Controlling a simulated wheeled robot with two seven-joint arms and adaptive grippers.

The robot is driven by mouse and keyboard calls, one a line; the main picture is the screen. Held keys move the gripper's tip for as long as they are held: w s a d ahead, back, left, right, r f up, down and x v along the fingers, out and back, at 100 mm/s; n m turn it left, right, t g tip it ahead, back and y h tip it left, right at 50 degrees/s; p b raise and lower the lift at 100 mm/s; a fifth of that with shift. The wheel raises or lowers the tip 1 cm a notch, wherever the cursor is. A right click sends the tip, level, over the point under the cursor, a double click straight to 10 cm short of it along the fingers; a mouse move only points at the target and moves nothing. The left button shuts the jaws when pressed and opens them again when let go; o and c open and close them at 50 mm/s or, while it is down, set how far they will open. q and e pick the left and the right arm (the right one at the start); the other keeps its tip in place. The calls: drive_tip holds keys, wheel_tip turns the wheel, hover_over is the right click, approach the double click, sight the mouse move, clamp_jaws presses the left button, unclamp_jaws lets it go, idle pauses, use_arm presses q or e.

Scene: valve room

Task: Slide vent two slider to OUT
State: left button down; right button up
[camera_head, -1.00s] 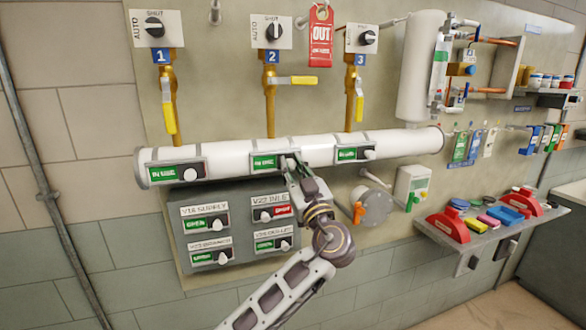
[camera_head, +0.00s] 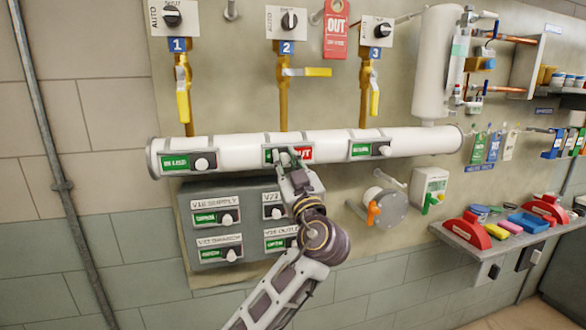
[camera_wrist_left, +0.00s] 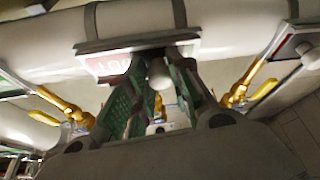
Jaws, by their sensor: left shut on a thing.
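The vent two slider (camera_head: 304,154) is the middle slider plate on the white pipe, below the valve tagged 2. A red panel reading OUT shows on its right, and a strip of green shows on its left. My left gripper (camera_head: 286,161) covers the middle of the plate, where the knob is mostly hidden. In the left wrist view the pale round knob (camera_wrist_left: 160,74) sits between the green-padded fingers of my left gripper (camera_wrist_left: 158,88), which is shut on it. The red panel (camera_wrist_left: 112,66) shows there too, upside down. My right gripper is in neither view.
Vent sliders one (camera_head: 189,162) and three (camera_head: 370,149) on the same pipe show green. A grey panel with several small sliders (camera_head: 217,219) lies below, partly behind my left arm. A shelf (camera_head: 485,240) with red holders stands to the right.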

use_arm(q)
drive_tip(key=shift+s+a+b, duration=0.2)
drive_tip(key=shift+a+b, duration=0.2)
drive_tip(key=shift+a, duration=0.25)
drive_tip(key=c, duration=1.4)
unclamp_jaws()
drive_tip(key=shift+a, duration=0.1)
drive_tip(key=shift+o, duration=0.7)
drive_tip(key=shift+s, duration=0.1)
drive_tip(key=v, duration=1.2)
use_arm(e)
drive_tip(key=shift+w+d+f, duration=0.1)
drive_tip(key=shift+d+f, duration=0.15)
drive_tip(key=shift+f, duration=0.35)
use_arm(q)
drive_tip(key=shift+a, duration=0.1)
